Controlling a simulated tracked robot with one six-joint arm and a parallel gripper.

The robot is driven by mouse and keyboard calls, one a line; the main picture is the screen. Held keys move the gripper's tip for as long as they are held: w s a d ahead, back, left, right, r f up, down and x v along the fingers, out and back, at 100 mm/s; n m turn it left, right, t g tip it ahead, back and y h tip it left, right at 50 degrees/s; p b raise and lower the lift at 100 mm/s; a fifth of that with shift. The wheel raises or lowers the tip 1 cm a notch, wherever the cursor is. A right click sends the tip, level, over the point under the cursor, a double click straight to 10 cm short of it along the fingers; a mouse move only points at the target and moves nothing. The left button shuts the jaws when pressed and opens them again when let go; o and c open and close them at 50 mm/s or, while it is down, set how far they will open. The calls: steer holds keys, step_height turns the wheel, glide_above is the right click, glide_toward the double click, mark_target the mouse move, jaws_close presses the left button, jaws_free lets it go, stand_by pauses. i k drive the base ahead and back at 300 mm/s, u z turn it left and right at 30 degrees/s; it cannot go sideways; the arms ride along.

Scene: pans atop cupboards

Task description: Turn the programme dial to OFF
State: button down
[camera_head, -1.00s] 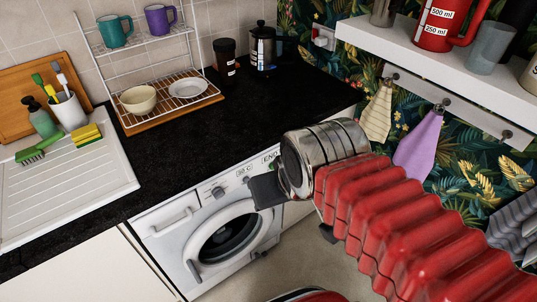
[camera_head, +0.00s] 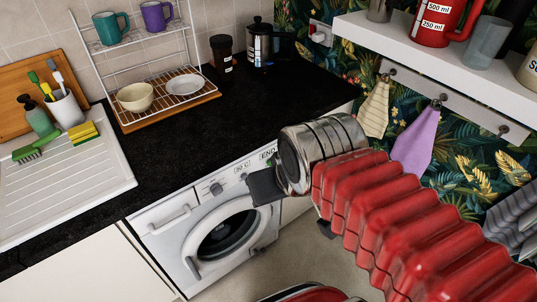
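The white washing machine (camera_head: 185,232) stands under the black worktop, with its round door closed. Its programme dial (camera_head: 216,189) is a small knob on the front panel, left of the "30 C" and "END" markings. The dial's pointer setting is too small to read. My gripper (camera_head: 262,187) is at the end of my red-sleeved arm, in front of the panel's right part. One dark grey finger shows, to the right of the dial and apart from it in the picture. The rest of the gripper is hidden behind my silver wrist, so its opening cannot be seen.
The black worktop (camera_head: 190,140) overhangs the machine. A wire rack (camera_head: 150,50) with mugs and dishes stands on it, beside a dark cup and a cafetiere (camera_head: 259,45). A sink drainer (camera_head: 70,180) is at left. Towels hang at right under a white shelf (camera_head: 430,45).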

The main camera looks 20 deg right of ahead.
mark_target(216, 190)
steer(key=k, duration=1)
steer(key=u, duration=1.05)
steer(key=i, duration=0.75)
